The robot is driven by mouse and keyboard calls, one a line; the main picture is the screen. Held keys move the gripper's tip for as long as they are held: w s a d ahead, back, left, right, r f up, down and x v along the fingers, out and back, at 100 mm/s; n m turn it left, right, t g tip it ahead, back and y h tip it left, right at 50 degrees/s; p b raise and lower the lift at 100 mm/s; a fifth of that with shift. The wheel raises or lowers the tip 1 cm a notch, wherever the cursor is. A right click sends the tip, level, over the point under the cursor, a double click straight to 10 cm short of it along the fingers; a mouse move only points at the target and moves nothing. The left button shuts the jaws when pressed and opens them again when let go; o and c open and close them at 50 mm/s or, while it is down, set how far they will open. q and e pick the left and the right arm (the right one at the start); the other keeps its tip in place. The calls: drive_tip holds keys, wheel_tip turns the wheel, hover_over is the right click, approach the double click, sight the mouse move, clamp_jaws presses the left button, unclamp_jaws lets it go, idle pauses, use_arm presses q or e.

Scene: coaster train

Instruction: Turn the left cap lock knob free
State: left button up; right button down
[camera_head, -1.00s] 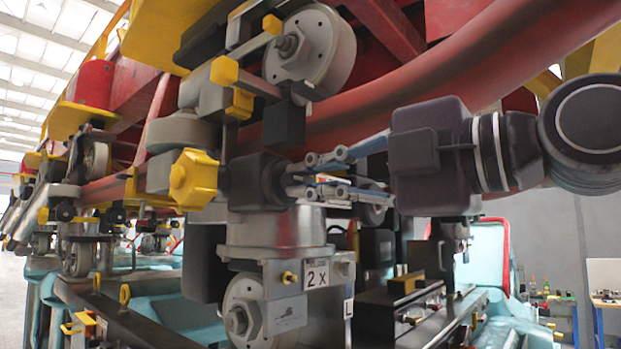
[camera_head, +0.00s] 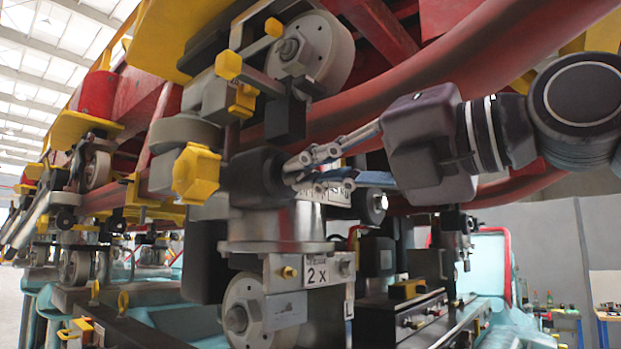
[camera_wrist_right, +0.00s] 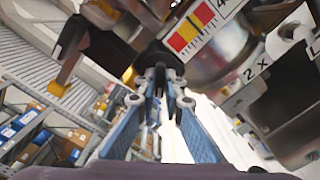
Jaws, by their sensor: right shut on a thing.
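The dark, round cap lock knob (camera_head: 252,177) sits on the side of the metal cylinder housing, above the plate marked "2 X". My right gripper (camera_head: 288,174) reaches in from the right and is shut on the knob's right end. The wrist view shows the black knob (camera_wrist_right: 157,54) at the tips of the two blue-and-grey fingers (camera_wrist_right: 160,78). The fingertips hide part of the knob, and its turn angle cannot be told. My left gripper is in neither view.
A yellow hexagonal cap (camera_head: 196,174) sits just left of the knob. A thick red rail (camera_head: 440,80) runs close above my right arm. Wheels (camera_head: 318,55) and brackets crowd the space above and below. Shelving (camera_wrist_right: 50,130) stands in the wrist view's background.

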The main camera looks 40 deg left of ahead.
drive_tip(key=n, duration=0.5)
drive_tip(key=shift+n, duration=0.3)
drive_tip(key=n, duration=0.4)
drive_tip(key=shift+f+n, duration=0.1)
drive_tip(key=shift+n, duration=0.3)
drive_tip(key=c, duration=2.1)
unclamp_jaws()
drive_tip(key=shift+o, duration=0.3)
drive_tip(key=shift+d, duration=0.5)
drive_tip(key=s+d, duration=0.1)
drive_tip(key=d, duration=1)
